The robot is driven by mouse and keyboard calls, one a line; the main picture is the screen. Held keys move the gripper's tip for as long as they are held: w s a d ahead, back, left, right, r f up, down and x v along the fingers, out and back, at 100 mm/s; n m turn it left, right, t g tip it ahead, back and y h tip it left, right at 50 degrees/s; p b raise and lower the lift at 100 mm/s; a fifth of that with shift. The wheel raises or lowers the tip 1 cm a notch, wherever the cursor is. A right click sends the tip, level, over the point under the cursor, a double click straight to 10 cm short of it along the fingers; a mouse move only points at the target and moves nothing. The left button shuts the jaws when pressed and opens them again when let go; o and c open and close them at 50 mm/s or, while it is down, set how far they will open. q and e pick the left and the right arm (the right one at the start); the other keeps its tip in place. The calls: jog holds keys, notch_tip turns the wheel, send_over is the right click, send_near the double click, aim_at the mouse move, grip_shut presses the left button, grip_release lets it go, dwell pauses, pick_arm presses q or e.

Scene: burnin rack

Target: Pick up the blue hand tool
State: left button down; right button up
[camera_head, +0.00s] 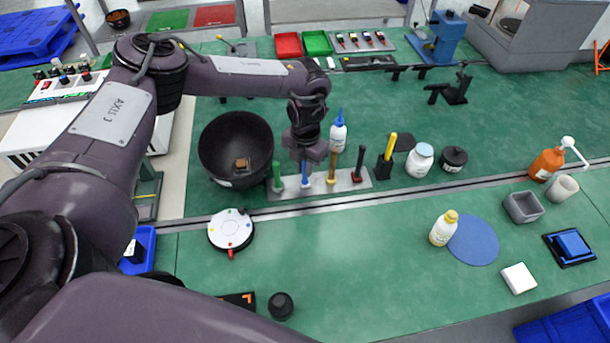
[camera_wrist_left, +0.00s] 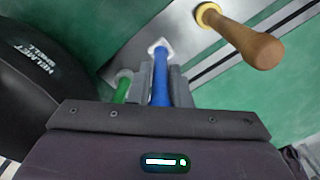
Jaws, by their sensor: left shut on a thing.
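The blue hand tool (camera_head: 306,182) stands in a metal rack (camera_head: 344,184) on the green bench, between a green-handled tool (camera_head: 277,176) and a yellow-brown one (camera_head: 332,168). My left gripper (camera_head: 305,163) is above it in the head view, its jaws around the tool's upper part. In the left wrist view the blue handle (camera_wrist_left: 160,85) runs between the two fingers (camera_wrist_left: 160,82), which are shut on it. The tool's lower end is at the rack. I cannot tell whether it still rests in its slot. My right gripper is not in view.
A large black helmet shell (camera_head: 236,148) stands close left of the rack. A dark red tool (camera_head: 358,164) is at the rack's right end. A blue-capped bottle (camera_head: 338,133) stands behind. A black holder with a yellow stick (camera_head: 388,158) is right.

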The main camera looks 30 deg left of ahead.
pick_arm(q)
notch_tip(320, 180, up, 10)
jog(key=b, duration=0.2)
jog(key=shift+w+b, duration=0.1)
jog(key=shift+b, duration=0.2)
notch_tip(320, 180, up, 10)
jog(key=p, duration=0.1)
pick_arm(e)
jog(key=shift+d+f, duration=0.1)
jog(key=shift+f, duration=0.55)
